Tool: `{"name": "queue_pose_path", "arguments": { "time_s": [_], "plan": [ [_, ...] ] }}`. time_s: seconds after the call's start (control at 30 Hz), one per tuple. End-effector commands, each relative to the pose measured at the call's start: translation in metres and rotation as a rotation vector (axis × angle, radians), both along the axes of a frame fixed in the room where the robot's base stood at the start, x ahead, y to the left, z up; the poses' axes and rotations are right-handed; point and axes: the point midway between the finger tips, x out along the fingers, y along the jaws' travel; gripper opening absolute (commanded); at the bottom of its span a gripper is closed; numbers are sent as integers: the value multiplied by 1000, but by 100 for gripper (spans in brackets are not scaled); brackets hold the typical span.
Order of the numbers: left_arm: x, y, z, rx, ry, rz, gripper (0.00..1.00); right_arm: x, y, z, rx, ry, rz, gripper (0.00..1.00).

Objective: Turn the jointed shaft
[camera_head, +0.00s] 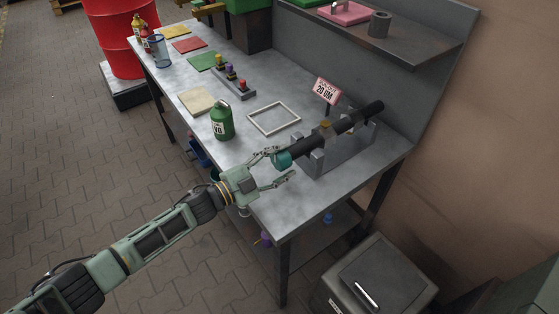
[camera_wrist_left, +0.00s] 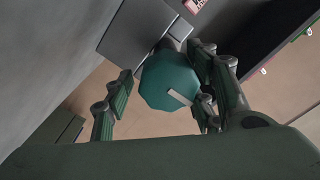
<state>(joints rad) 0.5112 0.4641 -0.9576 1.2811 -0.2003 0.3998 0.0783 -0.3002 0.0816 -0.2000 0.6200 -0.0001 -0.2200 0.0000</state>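The jointed shaft (camera_head: 346,121) is a dark rod lying in a grey stand (camera_head: 345,148) at the right end of the metal bench. A yellowish piece sits at its middle. A teal faceted end (camera_head: 283,160) faces my left gripper (camera_head: 282,170). In the left wrist view the teal end (camera_wrist_left: 170,80) has a pale mark on its face and lies between the spread fingers of my left gripper (camera_wrist_left: 160,105). The fingers look open; one on the right is close to the teal end, and I cannot tell if it touches. My right gripper is out of view.
A small sign (camera_head: 326,91) stands behind the shaft. A shelf (camera_head: 400,45) hangs over the back. A grey bin (camera_head: 378,283) stands on the floor at front right.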

Motion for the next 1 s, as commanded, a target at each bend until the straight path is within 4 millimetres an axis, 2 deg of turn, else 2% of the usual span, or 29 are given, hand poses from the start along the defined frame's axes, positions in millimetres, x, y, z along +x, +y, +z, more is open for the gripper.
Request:
{"name": "queue_pose_path", "arguments": {
  "time_s": [0.33,0.47,0.8,1.0],
  "plan": [
    [2,1,2,-2,-4,4,58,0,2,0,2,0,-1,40],
    [-2,9,2,-1,-3,5,58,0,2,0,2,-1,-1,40],
    [-43,63,1,2,-1,4,58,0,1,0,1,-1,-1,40],
    [-62,89,1,0,0,4,58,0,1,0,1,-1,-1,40]
  ]
}}
